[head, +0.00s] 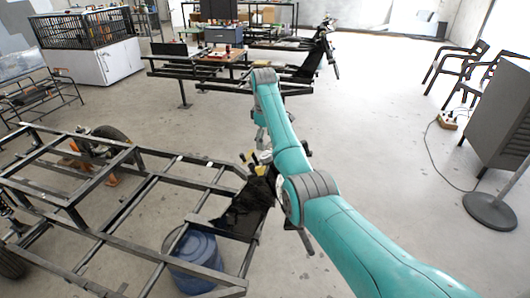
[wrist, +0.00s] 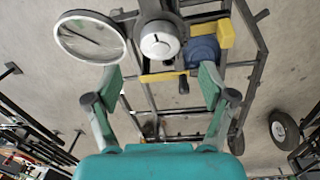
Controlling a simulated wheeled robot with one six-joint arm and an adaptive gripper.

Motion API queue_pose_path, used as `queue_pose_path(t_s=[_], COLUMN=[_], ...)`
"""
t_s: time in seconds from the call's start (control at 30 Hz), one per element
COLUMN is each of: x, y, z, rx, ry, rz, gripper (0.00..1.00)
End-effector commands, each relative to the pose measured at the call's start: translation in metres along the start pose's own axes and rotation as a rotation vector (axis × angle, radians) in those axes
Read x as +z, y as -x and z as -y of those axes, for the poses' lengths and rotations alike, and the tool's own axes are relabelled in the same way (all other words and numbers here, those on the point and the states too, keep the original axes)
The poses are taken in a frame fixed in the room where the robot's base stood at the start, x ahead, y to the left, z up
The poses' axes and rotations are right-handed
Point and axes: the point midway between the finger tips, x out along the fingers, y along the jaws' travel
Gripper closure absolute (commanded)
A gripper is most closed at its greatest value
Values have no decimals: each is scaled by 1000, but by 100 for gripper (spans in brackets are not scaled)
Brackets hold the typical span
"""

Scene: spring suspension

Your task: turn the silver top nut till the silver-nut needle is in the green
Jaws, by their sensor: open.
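In the wrist view, the silver top nut (wrist: 160,42) is a round bright cap with a small dark mark, at the top centre. A round gauge (wrist: 90,37) with a pale face and a dark slanted needle is to its left. No green zone can be made out on the face. My gripper (wrist: 162,76) is open and empty, its two fingers spread wide. The nut appears between and beyond the fingertips, and no finger visibly touches it. In the head view, my arm hides much of the gripper and the nut.
A blue round part (wrist: 203,52) and a yellow block (wrist: 225,34) sit right of the nut. A dark metal frame (head: 115,200) fills the lower left of the head view, with a blue barrel (head: 195,262) by it. Open floor (head: 375,130) lies right of my arm.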

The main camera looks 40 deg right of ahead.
Motion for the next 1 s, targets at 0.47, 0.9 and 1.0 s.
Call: queue_pose_path(t_s=[0.47,0.9,1.0], x=[0,0,0], y=[-64,-67,-67], z=[0,0,0], rx=[0,1,1], ry=[0,0,0], rz=[0,-1,-1], gripper=[18,40,65])
